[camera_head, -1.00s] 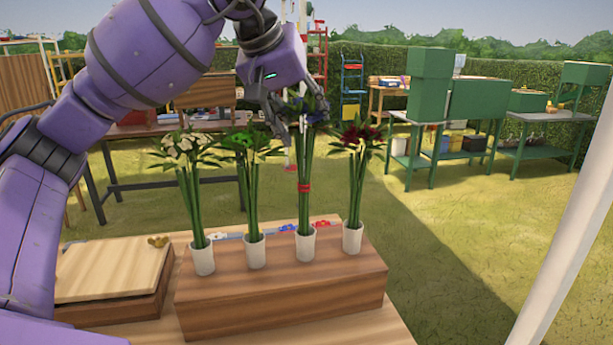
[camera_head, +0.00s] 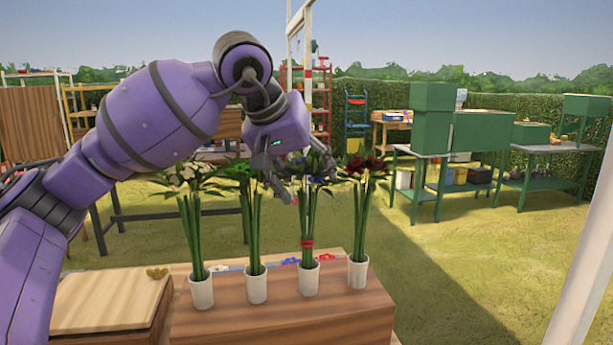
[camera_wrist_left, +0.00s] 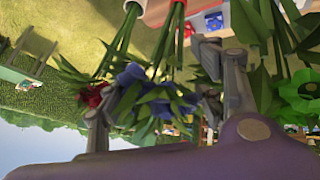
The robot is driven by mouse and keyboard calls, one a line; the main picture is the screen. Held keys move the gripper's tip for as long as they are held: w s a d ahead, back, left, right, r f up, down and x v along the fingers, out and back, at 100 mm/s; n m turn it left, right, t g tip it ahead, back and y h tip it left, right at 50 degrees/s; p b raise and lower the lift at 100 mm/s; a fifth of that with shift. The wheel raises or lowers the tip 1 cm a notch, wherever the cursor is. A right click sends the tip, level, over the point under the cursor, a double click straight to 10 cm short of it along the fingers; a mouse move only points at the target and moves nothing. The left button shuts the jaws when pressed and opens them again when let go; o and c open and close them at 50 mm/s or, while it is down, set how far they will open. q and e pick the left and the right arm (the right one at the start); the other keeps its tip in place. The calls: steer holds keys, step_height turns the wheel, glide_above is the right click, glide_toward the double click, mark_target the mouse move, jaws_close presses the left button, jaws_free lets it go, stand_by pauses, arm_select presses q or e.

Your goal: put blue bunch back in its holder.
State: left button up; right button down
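The blue bunch (camera_head: 315,165), with a red band (camera_head: 307,243) on its green stems, stands upright in a white cup (camera_head: 310,280), third from the left. The stems enter the cup; their lower ends are hidden. My left gripper (camera_head: 278,185) is beside the flower heads, on their left in the head view. In the left wrist view its fingers (camera_wrist_left: 165,95) are spread wide, with the blue flowers (camera_wrist_left: 130,75) in front and between them. My right gripper is not in view.
White (camera_head: 192,175), green (camera_head: 243,172) and dark red (camera_head: 362,168) bunches stand in nearby cups on a wooden block (camera_head: 280,320). A wooden board (camera_head: 110,300) lies to the left. Green tables and boxes (camera_head: 480,130) stand far behind on grass.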

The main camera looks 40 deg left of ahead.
arm_select(q)
steer(key=shift+r, duration=0.15)
steer(key=v, duration=1.2)
steer(key=shift+d, duration=0.1)
stand_by(0.4)
